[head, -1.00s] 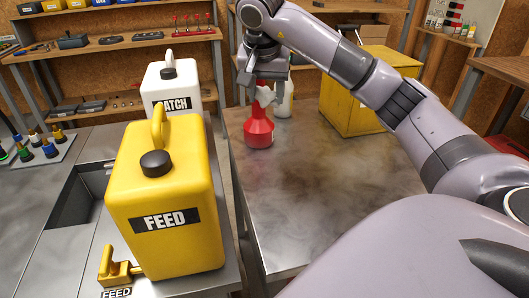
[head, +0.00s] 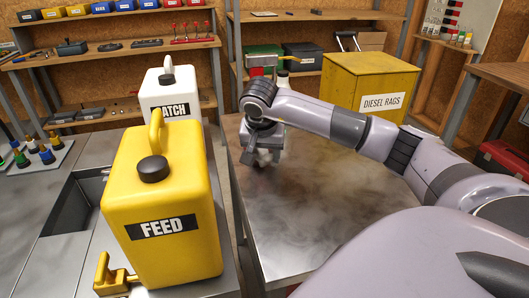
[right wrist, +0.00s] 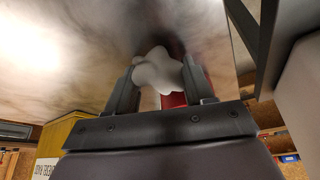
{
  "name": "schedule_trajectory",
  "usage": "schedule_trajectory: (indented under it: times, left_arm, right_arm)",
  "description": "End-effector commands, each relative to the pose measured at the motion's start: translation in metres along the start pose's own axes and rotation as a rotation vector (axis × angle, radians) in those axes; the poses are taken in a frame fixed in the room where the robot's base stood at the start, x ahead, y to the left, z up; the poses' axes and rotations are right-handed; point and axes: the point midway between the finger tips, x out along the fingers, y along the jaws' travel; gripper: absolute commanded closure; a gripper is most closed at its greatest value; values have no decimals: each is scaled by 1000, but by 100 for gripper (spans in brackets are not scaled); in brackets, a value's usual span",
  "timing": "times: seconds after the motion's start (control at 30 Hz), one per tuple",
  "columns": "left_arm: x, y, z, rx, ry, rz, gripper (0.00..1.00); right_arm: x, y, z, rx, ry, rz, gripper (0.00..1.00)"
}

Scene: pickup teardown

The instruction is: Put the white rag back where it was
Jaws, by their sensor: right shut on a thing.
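The white rag (right wrist: 157,72) is a small crumpled cloth between the two fingers of my right gripper (right wrist: 158,88), which is shut on it. I cannot tell whether the rag touches the tabletop. A red object (right wrist: 174,98) shows right behind the rag in the right wrist view; in the head view my arm hides it. My left gripper is not in view.
A yellow FEED can (head: 165,215) and a white CATCH can (head: 170,90) stand left of the table. A yellow DIESEL RAGS box (head: 370,82) stands at the back. The table's middle and front are clear.

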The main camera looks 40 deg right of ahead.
Motion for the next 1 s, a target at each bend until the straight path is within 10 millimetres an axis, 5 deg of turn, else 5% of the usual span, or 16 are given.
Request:
schedule_trajectory:
  times: [0.23,0.27,0.33,0.73,1.0]
  left_arm:
    - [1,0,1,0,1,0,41]
    - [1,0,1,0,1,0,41]
    - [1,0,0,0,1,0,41]
    - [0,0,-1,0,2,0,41]
    - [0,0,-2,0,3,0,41]
  right_arm:
    - [3,0,1,0,0,0,72]
    - [2,0,1,0,0,-1,41]
    - [2,0,1,0,0,0,22]
    - [-6,-1,-1,0,2,-2,22]
    - [-60,-1,-2,0,5,-6,22]
